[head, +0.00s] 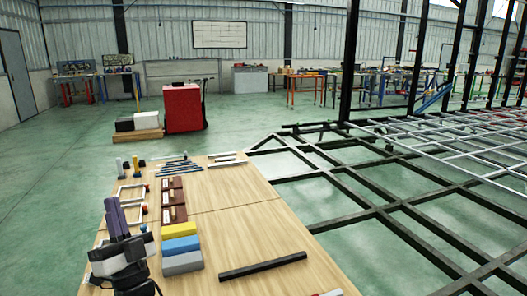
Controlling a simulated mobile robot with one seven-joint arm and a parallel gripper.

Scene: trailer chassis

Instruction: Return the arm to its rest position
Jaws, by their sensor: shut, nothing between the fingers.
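My gripper (113,206) shows at the lower left, on a black and white wrist that rises from the bottom edge. Its two purple-grey fingers point away from me, over the left part of the wooden table (235,222). They lie close together, shut, with nothing seen between them. The wrist hides the table's near left corner. Most of my arm is out of view, so its full pose cannot be told.
Right of my gripper lie yellow, blue and grey blocks (181,246), brown blocks (173,200) and a black bar (262,266). White frames (133,193) lie beyond. The dark trailer chassis (385,212) stands right of the table. A red cabinet (183,108) stands behind; the table's right half is mostly clear.

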